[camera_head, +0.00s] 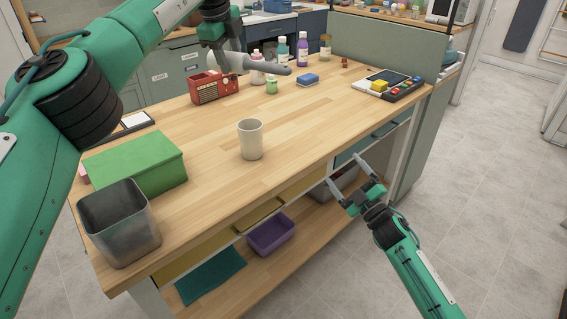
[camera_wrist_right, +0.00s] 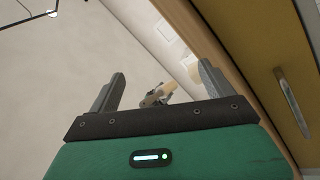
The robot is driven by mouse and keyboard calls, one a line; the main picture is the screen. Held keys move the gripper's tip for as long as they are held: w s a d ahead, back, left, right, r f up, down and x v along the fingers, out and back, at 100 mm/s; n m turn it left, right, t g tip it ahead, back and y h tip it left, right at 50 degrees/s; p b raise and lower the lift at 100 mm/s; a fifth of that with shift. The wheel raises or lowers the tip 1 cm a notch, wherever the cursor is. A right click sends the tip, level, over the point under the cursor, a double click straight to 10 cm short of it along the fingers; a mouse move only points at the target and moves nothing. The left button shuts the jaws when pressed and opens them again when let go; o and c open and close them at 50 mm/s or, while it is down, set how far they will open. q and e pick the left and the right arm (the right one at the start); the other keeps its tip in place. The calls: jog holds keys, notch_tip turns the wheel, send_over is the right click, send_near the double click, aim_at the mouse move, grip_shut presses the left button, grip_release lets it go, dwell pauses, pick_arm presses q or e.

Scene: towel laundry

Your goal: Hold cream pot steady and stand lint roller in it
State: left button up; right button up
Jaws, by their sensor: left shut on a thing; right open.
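The cream pot (camera_head: 250,139) stands upright and looks empty in the middle of the wooden table. My left gripper (camera_head: 213,40) is shut on the lint roller (camera_head: 262,66), holding it roughly level above the far part of the table, behind the pot. The roller's grey end points right. My right gripper (camera_head: 348,172) is open and empty, off the table's near right edge and apart from the pot. In the right wrist view its open fingers (camera_wrist_right: 160,86) have nothing between them; small, unclear pale shapes show beyond.
On the table (camera_head: 310,128), a green box (camera_head: 136,163) and a grey bin (camera_head: 120,225) stand at left. Space around the pot is clear.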

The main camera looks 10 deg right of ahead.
aim_at(259, 146)
jog(key=a+r+n+g+y, duration=0.2)
jog(key=a+r+n, duration=0.1)
jog(key=a+n, duration=0.3)
jog(key=a+r+n+g+y, duration=0.1)
jog(key=a+r+n+g, duration=0.1)
jog(key=a+n, duration=0.4)
jog(key=a+r+n+g+y, duration=0.2)
jog(key=a+r+n, duration=0.2)
jog(key=n, duration=0.6)
jog(key=shift+s+a+n+y, duration=0.15)
jog(key=shift+a+n, duration=0.05)
jog(key=shift+a, duration=0.45)
jog(key=shift+s+a+n+y, duration=0.15)
jog(key=shift+a+n, duration=0.05)
jog(key=shift+a, duration=0.45)
jog(key=f+n+h, duration=0.1)
jog(key=w+f+n+h, duration=0.1)
jog(key=f+n+h, duration=0.1)
jog(key=shift+w+d+f+n, duration=0.2)
jog(key=shift+w+d+n, duration=0.1)
jog(key=shift+w+d, duration=0.1)
jog(key=shift+w+d+f+n+t+h, duration=0.35)
jog(key=shift+f+n+t+h, duration=0.05)
jog(key=shift+f+n+h, duration=0.2)
jog(key=x, duration=1.2)
jog(key=c, duration=1.1)
pick_arm(q)
notch_tip(259, 146, down, 13)
pick_arm(e)
jog(key=shift+d, duration=0.1)
